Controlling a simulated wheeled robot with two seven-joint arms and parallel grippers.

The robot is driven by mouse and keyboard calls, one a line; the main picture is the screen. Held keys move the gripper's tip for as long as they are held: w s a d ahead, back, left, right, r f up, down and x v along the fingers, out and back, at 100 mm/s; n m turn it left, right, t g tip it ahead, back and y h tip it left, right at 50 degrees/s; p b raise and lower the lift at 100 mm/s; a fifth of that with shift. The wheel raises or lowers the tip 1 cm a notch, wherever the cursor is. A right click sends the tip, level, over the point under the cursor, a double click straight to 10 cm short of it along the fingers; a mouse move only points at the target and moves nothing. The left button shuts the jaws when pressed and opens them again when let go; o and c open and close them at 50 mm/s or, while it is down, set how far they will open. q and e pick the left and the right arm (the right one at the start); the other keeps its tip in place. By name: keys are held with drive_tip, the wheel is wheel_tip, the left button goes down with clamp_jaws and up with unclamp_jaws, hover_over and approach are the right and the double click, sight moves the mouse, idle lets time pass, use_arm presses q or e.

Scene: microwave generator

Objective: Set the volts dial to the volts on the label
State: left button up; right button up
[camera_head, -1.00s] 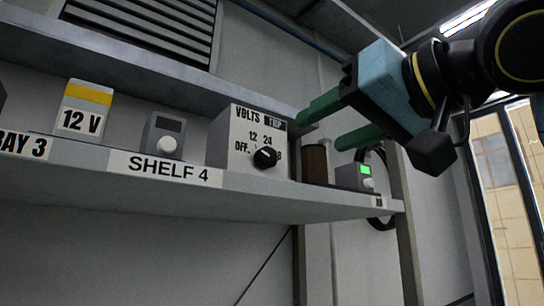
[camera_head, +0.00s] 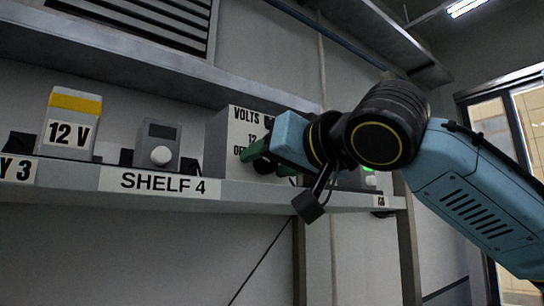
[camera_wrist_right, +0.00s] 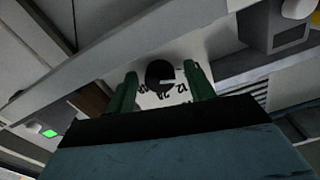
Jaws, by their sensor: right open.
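The volts dial box (camera_head: 218,142) is a pale box on the shelf, its front marked VOLTS, 12 and OFF; the rest of its face is hidden behind my right gripper in the head view. Its black dial (camera_wrist_right: 160,74) shows in the right wrist view, between the two green fingers. My right gripper (camera_head: 256,158) is open, with a finger on either side of the dial; I cannot tell whether they touch it. The label block (camera_head: 70,132) reads 12 V under a yellow band and stands at the left of the shelf. My left gripper is not in view.
A grey box with a white knob (camera_head: 160,150) stands between the label block and the dial box. The shelf edge (camera_head: 240,194) carries a SHELF 4 sign (camera_head: 159,183). A device with a green light (camera_head: 370,179) is partly hidden behind my right arm.

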drive_tip(key=shift+c, duration=0.3)
drive_tip(key=c, duration=0.9)
drive_tip(key=m+b, duration=0.3)
drive_tip(key=m, duration=0.1)
drive_tip(key=shift+f, duration=0.15)
drive_tip(key=shift+m+b, duration=1.35)
drive_tip(key=shift+m, duration=1.05)
drive_tip(key=shift+r, duration=0.2)
